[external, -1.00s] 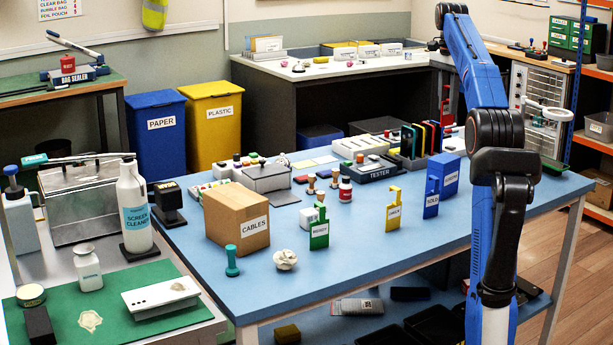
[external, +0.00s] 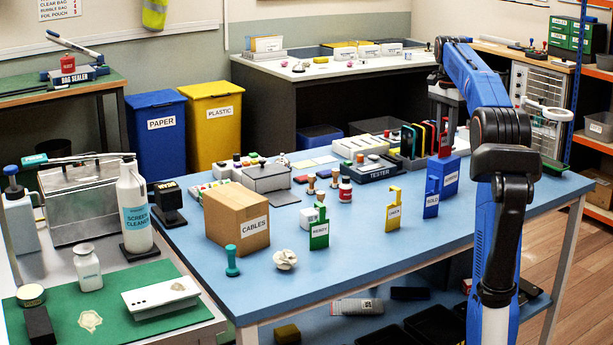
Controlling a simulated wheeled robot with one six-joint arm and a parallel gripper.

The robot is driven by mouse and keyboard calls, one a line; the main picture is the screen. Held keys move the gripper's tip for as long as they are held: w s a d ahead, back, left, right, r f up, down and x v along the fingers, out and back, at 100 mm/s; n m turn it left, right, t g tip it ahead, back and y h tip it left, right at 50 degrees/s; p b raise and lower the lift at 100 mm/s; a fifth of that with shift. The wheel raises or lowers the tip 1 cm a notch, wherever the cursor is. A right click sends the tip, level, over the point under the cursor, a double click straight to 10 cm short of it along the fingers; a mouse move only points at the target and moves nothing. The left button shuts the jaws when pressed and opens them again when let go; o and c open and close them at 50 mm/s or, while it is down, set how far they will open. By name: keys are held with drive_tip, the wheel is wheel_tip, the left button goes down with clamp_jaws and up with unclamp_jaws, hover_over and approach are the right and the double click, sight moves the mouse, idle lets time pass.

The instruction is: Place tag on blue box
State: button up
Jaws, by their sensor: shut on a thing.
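A blue box (external: 452,165) with a white label stands at the right of the blue table. A blue tag (external: 432,190) with a hooked top stands upright in front of it, partly covering it. A yellow tag (external: 393,210) and a green tag (external: 319,230) stand upright farther left. My arm hides part of the area to the right of the box.
A cardboard CABLES box (external: 232,228), a teal stamp (external: 232,262) and a crumpled white ball (external: 286,260) are on the left of the table. A rack of coloured phones (external: 412,145) and a tester (external: 372,172) stand behind. The front right of the table is clear.

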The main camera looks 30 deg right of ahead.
drive_tip(key=shift+f, duration=0.1)
drive_tip(key=o, duration=1)
wheel_tip(320, 180, up, 12)
